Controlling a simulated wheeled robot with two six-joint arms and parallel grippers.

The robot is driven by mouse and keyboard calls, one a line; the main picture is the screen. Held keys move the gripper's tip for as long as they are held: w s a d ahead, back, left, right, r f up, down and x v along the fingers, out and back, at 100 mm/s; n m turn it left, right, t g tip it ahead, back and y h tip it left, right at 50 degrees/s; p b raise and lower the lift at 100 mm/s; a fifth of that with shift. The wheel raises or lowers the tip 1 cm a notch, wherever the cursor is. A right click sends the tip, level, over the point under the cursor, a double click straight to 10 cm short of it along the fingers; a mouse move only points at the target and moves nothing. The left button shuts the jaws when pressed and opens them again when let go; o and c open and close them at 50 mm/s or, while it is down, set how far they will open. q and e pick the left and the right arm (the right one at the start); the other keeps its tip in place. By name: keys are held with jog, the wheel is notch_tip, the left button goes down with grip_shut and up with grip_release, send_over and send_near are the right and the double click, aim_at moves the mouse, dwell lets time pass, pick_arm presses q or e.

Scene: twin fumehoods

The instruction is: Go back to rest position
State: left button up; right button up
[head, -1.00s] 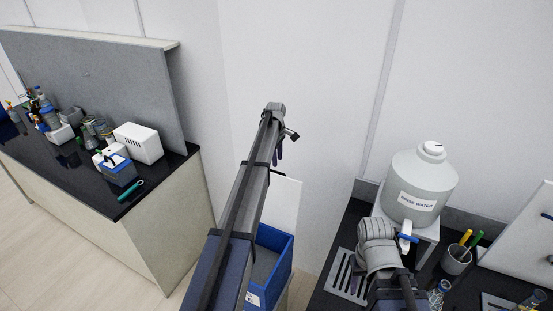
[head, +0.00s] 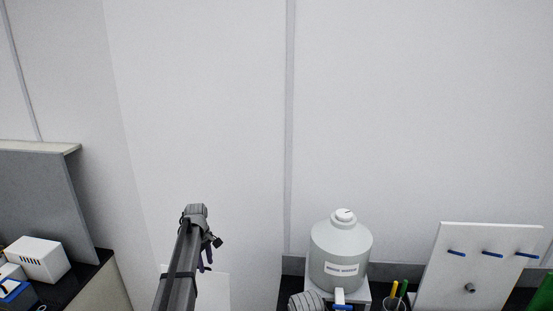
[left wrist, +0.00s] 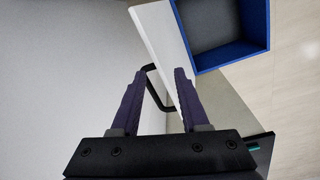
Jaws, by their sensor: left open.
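My left arm reaches up from the bottom of the head view, and its gripper (head: 206,258) shows small near the wrist, above the floor gap between the two benches. In the left wrist view the two dark purple fingers of the left gripper (left wrist: 160,90) stand apart with nothing held between them. A black handle-like bar (left wrist: 150,88) shows behind the fingers; I cannot tell whether they touch it. A grey rounded piece at the bottom of the head view seems to be part of my right arm; the right gripper is out of the picture.
A rinse water tank (head: 341,252) stands on the right bench beside a pen cup (head: 394,304) and a white peg board (head: 478,266). A white box (head: 38,260) sits on the left bench by a grey partition (head: 40,202). A blue bin (left wrist: 226,56) shows in the left wrist view.

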pick_arm(q)
jog(key=s+d+m, duration=0.4)
jog(key=s+m, duration=0.1)
jog(key=s, duration=0.5)
jog(key=s+d+m, duration=0.4)
jog(key=s+d, duration=0.1)
jog(key=s, duration=0.5)
jog(key=s+d+m, duration=0.4)
jog(key=s+m, duration=0.1)
jog(key=s, duration=0.5)
jog(key=s+d+f+m+b, duration=0.1)
jog(key=d+f+b, duration=0.2)
jog(key=f+b, duration=0.3)
jog(key=s+d+f+m+b, duration=0.1)
jog(key=s+d+f+b, duration=0.1)
jog(key=d+f+b, duration=0.2)
jog(key=s+d+f+m+y+b, duration=0.1)
jog(key=d+f+b, duration=0.2)
jog(key=f+b, duration=0.7)
jog(key=shift+s+d+g, duration=0.2)
jog(key=shift+d+g, duration=0.2)
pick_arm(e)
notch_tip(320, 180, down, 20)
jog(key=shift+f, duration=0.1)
pick_arm(q)
jog(key=shift+a, duration=0.1)
